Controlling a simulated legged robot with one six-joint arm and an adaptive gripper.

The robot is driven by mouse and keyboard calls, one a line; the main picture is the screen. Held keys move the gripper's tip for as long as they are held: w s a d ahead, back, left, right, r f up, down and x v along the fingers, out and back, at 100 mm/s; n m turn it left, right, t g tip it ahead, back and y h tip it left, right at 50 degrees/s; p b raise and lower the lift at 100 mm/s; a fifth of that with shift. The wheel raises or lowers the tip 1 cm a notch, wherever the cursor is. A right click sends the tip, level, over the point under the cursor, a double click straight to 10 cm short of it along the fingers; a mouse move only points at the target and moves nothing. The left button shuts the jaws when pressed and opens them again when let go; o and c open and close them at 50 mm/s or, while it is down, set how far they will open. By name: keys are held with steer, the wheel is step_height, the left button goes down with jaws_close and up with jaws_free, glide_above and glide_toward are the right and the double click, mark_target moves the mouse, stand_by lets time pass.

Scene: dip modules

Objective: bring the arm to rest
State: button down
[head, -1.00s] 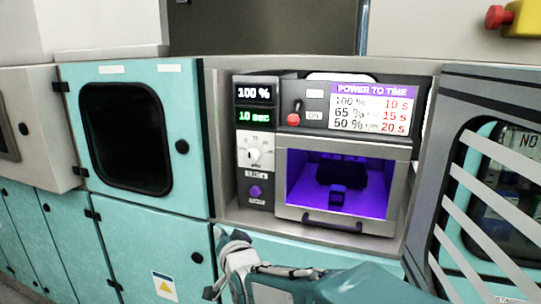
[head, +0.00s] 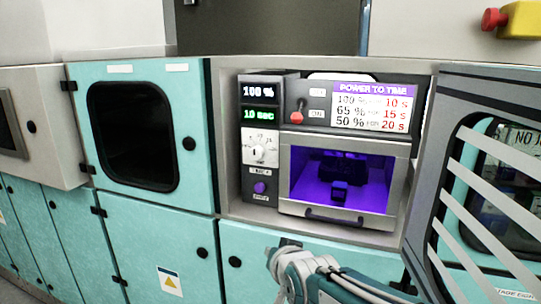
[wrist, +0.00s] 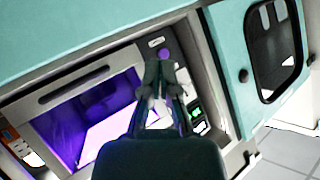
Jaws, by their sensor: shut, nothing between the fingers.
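My gripper (wrist: 162,80) is in the middle of the wrist view, its fingers together and holding nothing. Beyond it stands the machine with a purple-lit window (wrist: 85,115), seen tilted. In the head view my arm (head: 335,280) reaches in from the lower right, below the machine. The gripper end there is small and partly hidden by the arm. The machine's chamber (head: 340,185) glows purple with a dark object (head: 339,192) inside. Its handle (head: 335,218) is below the window.
A control panel (head: 261,145) reads 100 % and 10 sec. A red-tipped switch (head: 297,116) sits above the window. A teal cabinet door (head: 190,105) stands left; an open grey striped door (head: 455,190) stands right. A yellow box with a red button (head: 495,18) is at upper right.

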steer(key=s+d+f+g+h, duration=0.2)
steer(key=s+d+g, duration=0.1)
steer(key=s+d, duration=0.4)
steer(key=s+d+f+n+g+h, duration=0.1)
steer(key=s+d, duration=0.6)
steer(key=s, duration=0.7)
steer(key=shift+s+d+f+g+h, duration=0.15)
steer(key=shift+d+f+g+h, duration=0.4)
steer(key=shift+g, duration=0.65)
